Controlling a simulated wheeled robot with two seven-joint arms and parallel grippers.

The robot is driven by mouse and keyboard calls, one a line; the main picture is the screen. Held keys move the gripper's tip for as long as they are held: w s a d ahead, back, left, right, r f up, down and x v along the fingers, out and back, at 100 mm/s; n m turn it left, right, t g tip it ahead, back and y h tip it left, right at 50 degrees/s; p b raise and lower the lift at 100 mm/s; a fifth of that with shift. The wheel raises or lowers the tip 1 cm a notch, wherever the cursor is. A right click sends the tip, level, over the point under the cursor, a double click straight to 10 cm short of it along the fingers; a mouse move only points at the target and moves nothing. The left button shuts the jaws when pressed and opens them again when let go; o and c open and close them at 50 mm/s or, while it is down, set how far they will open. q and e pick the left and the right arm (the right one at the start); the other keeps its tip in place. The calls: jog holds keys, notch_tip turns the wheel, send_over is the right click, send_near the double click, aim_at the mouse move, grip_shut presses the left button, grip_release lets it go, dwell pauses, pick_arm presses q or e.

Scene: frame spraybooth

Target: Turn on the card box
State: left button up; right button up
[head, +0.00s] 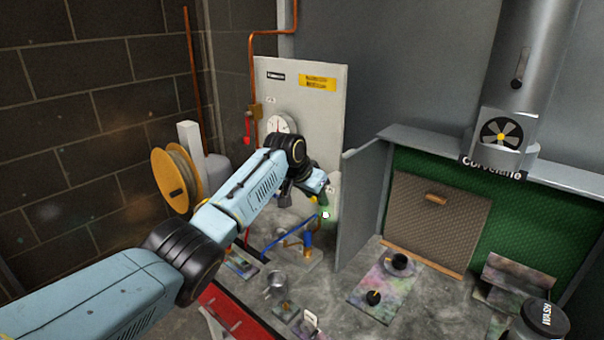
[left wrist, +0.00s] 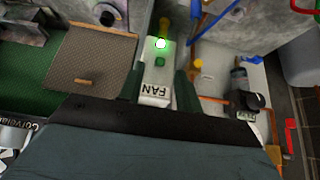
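No box here is labelled as a card box. A white box marked FAN (left wrist: 158,75) shows in the left wrist view, with a bright green lit lamp (left wrist: 161,43) and a small green square on its face. In the head view the box (head: 333,187) is partly hidden behind my left gripper (head: 318,187), and a green glow shows just below. In the left wrist view my left gripper (left wrist: 162,88) looks open, one dark finger on each side of the box. I cannot tell whether they touch it. My right gripper is out of view.
A grey panel (head: 330,120) with a round gauge (head: 281,123) stands behind my left arm. A grey partition (head: 362,205) separates it from the green booth (head: 535,225) with a brown filter panel (head: 437,220). A bench with a metal pot (head: 278,285) lies below, and a yellow reel (head: 174,182) is at left.

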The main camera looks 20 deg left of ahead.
pick_arm(q)
jog(key=b+v, duration=0.1)
jog(key=v, duration=0.9)
